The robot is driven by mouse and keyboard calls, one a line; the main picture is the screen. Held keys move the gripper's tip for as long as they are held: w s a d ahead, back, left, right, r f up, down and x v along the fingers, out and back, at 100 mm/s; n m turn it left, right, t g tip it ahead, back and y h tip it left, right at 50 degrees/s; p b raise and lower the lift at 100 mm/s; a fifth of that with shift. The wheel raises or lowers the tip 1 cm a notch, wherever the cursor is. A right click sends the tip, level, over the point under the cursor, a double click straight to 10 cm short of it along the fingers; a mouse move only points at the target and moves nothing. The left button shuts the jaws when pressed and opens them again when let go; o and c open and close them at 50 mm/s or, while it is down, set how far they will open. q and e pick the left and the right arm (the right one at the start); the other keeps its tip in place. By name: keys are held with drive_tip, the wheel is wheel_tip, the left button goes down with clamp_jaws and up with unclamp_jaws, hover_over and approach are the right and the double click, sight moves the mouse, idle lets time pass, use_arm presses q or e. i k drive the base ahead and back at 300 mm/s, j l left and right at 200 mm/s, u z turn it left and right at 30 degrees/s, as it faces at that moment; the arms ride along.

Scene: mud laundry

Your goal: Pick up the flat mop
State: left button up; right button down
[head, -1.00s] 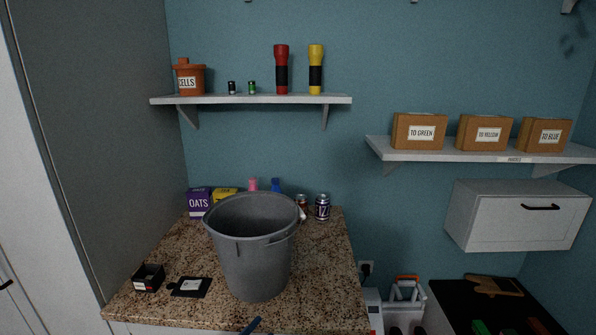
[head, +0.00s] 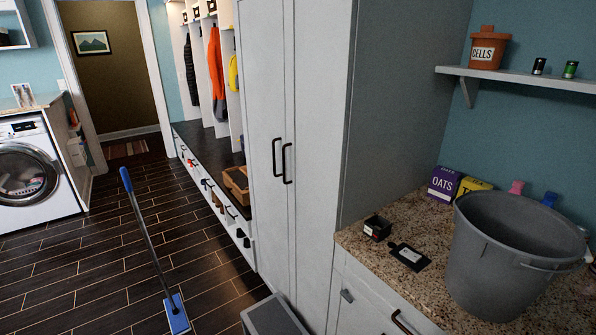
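A flat mop (head: 147,235) is on the dark tiled floor at the left of the head view. Its blue flat head (head: 177,315) rests on the floor near the bottom edge, and its grey pole leans up and to the left. A blue grip (head: 125,180) tops the pole. The mop appears upright and tilted, with nothing visibly holding it. Neither of my grippers is in the head view.
A grey bin (head: 508,250) stands on the granite counter (head: 425,228) at right. A tall white cabinet (head: 290,140) is in the middle. A grey box (head: 273,316) is on the floor right of the mop head. The floor (head: 75,265) left of the mop is clear.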

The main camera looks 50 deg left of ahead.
sight(180, 324)
drive_tip(key=u, duration=2.7)
drive_tip(key=i+j+u, duration=0.2)
drive_tip(key=u, duration=0.25)
drive_tip(key=i+u, duration=0.45)
drive_tip(key=i, duration=3.05)
drive_tip(key=i+z, duration=0.2)
drive_tip(key=z, duration=0.25)
drive_tip(key=i+j+z, duration=0.1)
drive_tip(key=z, duration=0.35)
drive_tip(key=i+j+z, duration=0.2)
drive_tip(key=z, duration=0.25)
drive_tip(key=i+j+z, duration=0.2)
drive_tip(key=z, duration=0.25)
drive_tip(key=i+j+z, duration=0.1)
drive_tip(key=j+z, duration=0.25)
drive_tip(key=z, duration=0.15)
